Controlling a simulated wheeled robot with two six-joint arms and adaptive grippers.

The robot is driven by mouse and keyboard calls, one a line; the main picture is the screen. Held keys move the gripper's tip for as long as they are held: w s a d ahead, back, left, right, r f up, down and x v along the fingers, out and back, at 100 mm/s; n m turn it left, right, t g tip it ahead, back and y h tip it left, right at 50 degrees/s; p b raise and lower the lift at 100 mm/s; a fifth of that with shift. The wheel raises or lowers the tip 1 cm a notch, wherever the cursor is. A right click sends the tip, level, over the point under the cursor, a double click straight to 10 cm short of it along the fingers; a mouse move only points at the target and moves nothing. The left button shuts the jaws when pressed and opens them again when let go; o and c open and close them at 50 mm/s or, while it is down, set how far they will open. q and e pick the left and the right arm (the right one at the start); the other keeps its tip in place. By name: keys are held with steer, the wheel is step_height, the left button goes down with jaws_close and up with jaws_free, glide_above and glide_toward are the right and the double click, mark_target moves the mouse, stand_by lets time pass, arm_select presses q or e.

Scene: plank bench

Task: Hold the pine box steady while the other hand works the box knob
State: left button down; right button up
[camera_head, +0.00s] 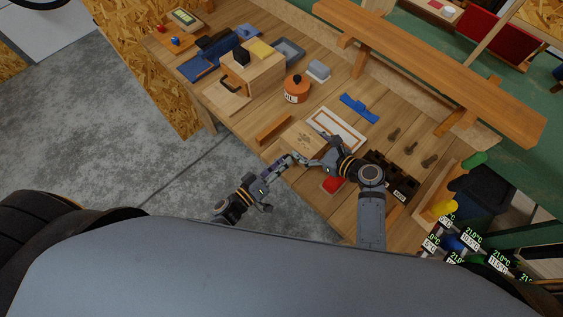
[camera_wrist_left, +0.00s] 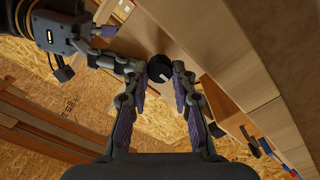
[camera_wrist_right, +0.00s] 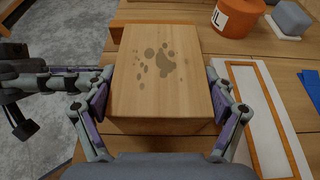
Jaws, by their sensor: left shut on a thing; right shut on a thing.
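My right gripper (camera_wrist_right: 165,95) is shut on the box, one finger against each side. The box knob (camera_wrist_left: 159,69), black and round with a white mark, sits on the box's side face in the left wrist view. My left gripper (camera_head: 289,161) is shut on the knob, with a finger on either side of it. The knob is hidden in the head view.
A white tray with a wooden frame (camera_wrist_right: 238,78) lies right of the box. An orange pot (camera_head: 297,90), a grey block (camera_head: 318,70) and a blue piece (camera_head: 359,107) stand farther back. A dark slotted rack (camera_head: 392,178) is right of my right gripper. A wooden strip (camera_head: 274,128) lies left.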

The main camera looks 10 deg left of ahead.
arm_select(q)
steer(key=c, duration=1.1)
jaws_free()
steer(key=v, duration=1.2)
arm_select(e)
steer(key=o, duration=1.2)
